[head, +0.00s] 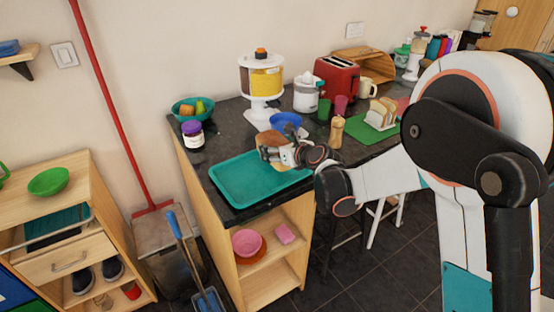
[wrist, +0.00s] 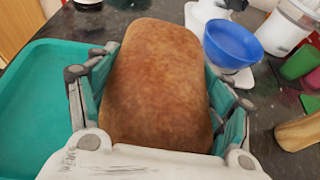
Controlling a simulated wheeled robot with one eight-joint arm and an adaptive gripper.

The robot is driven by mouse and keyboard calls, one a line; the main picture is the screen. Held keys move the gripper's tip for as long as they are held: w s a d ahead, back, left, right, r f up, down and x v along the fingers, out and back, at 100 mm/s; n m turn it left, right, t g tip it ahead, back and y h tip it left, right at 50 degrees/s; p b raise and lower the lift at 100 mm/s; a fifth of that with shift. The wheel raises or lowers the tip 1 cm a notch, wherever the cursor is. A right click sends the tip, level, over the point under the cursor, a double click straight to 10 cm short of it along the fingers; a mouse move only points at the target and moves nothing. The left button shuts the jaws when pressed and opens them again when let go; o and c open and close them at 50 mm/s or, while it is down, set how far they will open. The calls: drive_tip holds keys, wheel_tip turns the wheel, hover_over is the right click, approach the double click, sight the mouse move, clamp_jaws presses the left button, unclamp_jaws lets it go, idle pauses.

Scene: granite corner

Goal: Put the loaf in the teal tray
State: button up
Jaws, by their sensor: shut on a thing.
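The brown loaf (wrist: 158,85) fills the middle of the wrist view, between the teal pads of my gripper (wrist: 160,100). My gripper is shut on the loaf, with one finger along each side. In the head view the loaf (head: 268,141) shows at the tip of my gripper (head: 280,152), by the upper right corner of the teal tray (head: 240,190). The tray lies flat on the dark counter and looks empty. In the wrist view the tray (wrist: 40,75) is to the left of the loaf. I cannot tell the loaf's height above the counter.
A blue bowl (head: 285,120) on a white scale and a cereal dispenser (head: 261,80) stand behind my gripper. A wooden pepper mill (head: 336,132) is to its right, near a toast rack (head: 381,113). A purple-lidded jar (head: 192,135) and a teal bowl (head: 190,110) stand behind the tray.

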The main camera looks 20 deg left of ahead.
wheel_tip(320, 180, down, 4)
drive_tip(key=shift+f+b, duration=0.1)
drive_tip(key=shift+b, duration=0.55)
drive_tip(key=shift+r, duration=0.2)
drive_tip(key=shift+f, duration=0.1)
drive_tip(key=o, duration=0.7)
drive_tip(key=shift+f, duration=0.1)
drive_tip(key=o, duration=0.5)
drive_tip(key=shift+r, duration=0.25)
drive_tip(key=p+v, duration=0.3)
drive_tip(key=v, duration=0.9)
drive_tip(key=shift+d, duration=0.1)
